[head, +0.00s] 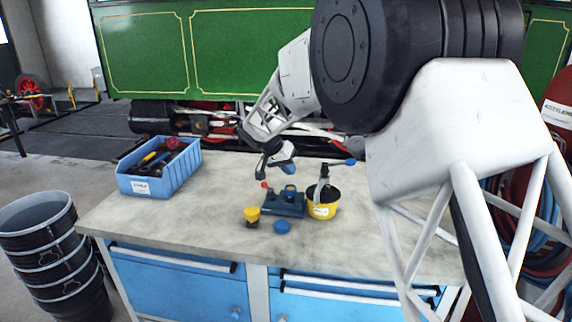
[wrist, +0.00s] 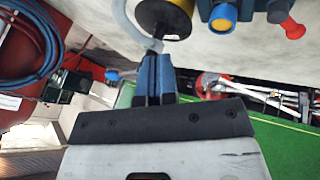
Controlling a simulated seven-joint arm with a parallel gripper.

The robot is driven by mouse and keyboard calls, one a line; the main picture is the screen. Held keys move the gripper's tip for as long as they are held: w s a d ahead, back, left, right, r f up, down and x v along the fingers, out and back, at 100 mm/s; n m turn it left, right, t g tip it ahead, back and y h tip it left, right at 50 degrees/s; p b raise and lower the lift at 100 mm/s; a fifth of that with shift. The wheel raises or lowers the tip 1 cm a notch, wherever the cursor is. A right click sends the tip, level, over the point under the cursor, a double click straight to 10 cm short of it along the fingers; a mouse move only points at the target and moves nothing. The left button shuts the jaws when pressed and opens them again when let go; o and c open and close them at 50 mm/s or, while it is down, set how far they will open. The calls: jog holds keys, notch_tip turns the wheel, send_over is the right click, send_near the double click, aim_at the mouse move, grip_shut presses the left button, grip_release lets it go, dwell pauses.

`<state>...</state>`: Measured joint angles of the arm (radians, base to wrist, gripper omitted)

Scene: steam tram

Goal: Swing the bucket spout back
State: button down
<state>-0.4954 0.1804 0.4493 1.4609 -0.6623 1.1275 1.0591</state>
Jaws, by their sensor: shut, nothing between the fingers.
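The bucket (head: 322,209) is yellow with a dark top and a white label. It stands upright on the bench, and it also shows at the top edge of the wrist view (wrist: 165,17). A thin grey arm, which looks like the spout (wrist: 128,28), curves beside it. A bar with a blue tip (head: 350,162) reaches out to the right above the bucket in the head view. My gripper (head: 281,166) is above the bench, left of the bucket and higher. In the wrist view its blue fingers (wrist: 154,58) are together and empty, close to the bucket and spout; contact is unclear.
A blue fixture (head: 285,207) with a red knob stands left of the bucket. A yellow-topped piece (head: 252,215) and a blue disc (head: 282,227) lie in front. A blue tool bin (head: 160,172) is at the bench's back left. The bench's front left is clear.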

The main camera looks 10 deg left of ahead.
aim_at(318, 187)
jog(key=w+d+f, duration=0.1)
jog(key=d+f, duration=0.5)
jog(key=shift+d, duration=0.35)
jog(key=shift+d, duration=0.1)
jog(key=shift+s+d, duration=0.15)
jog(key=shift+d, duration=0.4)
jog(key=shift+s+d, duration=0.15)
jog(key=shift+d, duration=0.35)
jog(key=shift+a, duration=0.15)
